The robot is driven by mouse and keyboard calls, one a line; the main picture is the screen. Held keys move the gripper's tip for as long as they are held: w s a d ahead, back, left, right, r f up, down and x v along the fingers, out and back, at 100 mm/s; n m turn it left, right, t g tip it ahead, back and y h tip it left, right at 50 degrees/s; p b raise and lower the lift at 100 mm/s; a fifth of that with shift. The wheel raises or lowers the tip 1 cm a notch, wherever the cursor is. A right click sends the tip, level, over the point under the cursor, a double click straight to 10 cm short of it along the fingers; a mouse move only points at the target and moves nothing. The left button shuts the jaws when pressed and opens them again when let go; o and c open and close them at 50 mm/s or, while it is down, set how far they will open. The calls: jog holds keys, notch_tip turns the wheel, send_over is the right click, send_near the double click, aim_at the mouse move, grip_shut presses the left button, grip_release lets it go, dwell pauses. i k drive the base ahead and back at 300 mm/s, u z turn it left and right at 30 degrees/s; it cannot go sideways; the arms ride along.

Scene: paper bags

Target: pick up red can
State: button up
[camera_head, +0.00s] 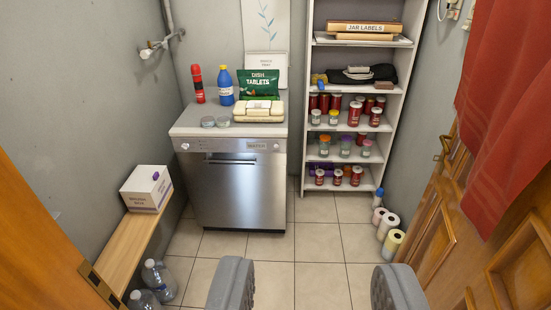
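Several red cans or jars stand on the white shelf unit (310,150) at the back right. On the middle shelf a red can (354,114) stands near the front, with another red can (375,117) to its right and more behind them. On the lowest visible shelf there are three red cans, one of them at the middle (337,177). They are too small to tell cans from jars for sure. My gripper (315,282) is open and empty in the foreground, its two grey fingers wide apart, well short of the shelves.
A steel dishwasher (237,185) stands left of the shelves with bottles and packs on top. A white box (147,189) sits on a wooden bench at left. Water bottles (159,280) and paper rolls (388,226) stand on the floor. Tiled floor (318,240) ahead is clear.

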aim_at(197, 82)
jog(key=u, duration=0.1)
jog(key=i, duration=1.25)
jog(key=u, duration=0.4)
jog(key=i, duration=1.3)
jog(key=u, duration=0.45)
jog(key=i, duration=1.2)
jog(key=u, duration=0.25)
